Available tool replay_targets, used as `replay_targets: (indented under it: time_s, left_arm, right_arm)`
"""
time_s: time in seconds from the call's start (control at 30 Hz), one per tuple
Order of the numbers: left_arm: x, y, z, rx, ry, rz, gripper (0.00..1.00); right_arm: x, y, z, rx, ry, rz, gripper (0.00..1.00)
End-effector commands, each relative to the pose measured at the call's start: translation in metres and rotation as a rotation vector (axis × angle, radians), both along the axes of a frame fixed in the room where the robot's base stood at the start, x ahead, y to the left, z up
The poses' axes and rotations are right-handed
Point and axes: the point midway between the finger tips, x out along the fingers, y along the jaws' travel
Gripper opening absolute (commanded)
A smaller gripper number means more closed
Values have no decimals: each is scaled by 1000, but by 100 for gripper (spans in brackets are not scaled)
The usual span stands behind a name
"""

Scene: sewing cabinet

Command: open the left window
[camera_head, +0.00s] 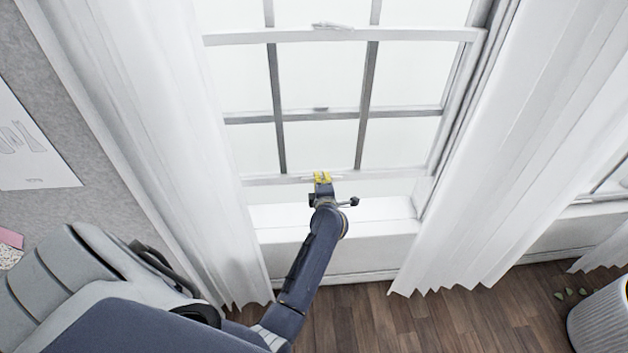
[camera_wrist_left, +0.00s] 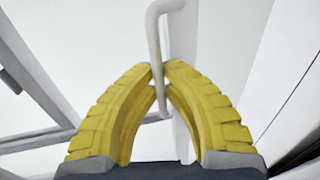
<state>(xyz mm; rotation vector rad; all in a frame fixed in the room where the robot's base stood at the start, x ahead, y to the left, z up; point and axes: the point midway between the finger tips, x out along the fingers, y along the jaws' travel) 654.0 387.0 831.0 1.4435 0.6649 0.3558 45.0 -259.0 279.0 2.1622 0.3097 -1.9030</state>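The left window has a white lower sash with grey bars. Its bottom rail (camera_head: 270,180) runs across the view, and a pale strip shows between this rail and the sill (camera_head: 375,209). My left gripper (camera_head: 322,178) is at the middle of the bottom rail. In the left wrist view its yellow fingertips (camera_wrist_left: 162,68) are closed around a thin white bar handle (camera_wrist_left: 153,35) on the rail. In the head view the gripper hides most of this handle. My right gripper is not in view.
White curtains hang on the left (camera_head: 170,130) and right (camera_head: 510,130) of the window. A ribbed white basket (camera_head: 600,320) stands at the lower right. Wooden floor (camera_head: 450,315) is clear between.

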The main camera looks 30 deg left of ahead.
Motion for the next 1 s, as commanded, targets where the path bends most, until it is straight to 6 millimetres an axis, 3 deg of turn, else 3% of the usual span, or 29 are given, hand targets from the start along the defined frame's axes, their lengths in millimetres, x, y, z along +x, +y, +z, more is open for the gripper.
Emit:
replay_targets:
  time_s: [0.23, 0.27, 0.3, 0.47, 0.77, 1.0]
  left_arm:
    - [1, 1, 2, 3, -4, 0, 0]
    - [1, 1, 2, 3, -4, 0, 11]
    - [1, 1, 2, 3, -4, 0, 15]
    - [0, 1, 1, 2, -2, 0, 32]
    - [-2, -1, 1, 0, -1, 0, 32]
    - [-24, -19, 6, -2, -3, 0, 32]
  right_arm:
    - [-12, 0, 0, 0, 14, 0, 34]
    - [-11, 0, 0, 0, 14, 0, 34]
    - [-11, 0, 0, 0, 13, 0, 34]
    - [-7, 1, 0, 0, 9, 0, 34]
    - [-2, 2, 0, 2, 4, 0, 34]
    - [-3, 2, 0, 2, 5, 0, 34]
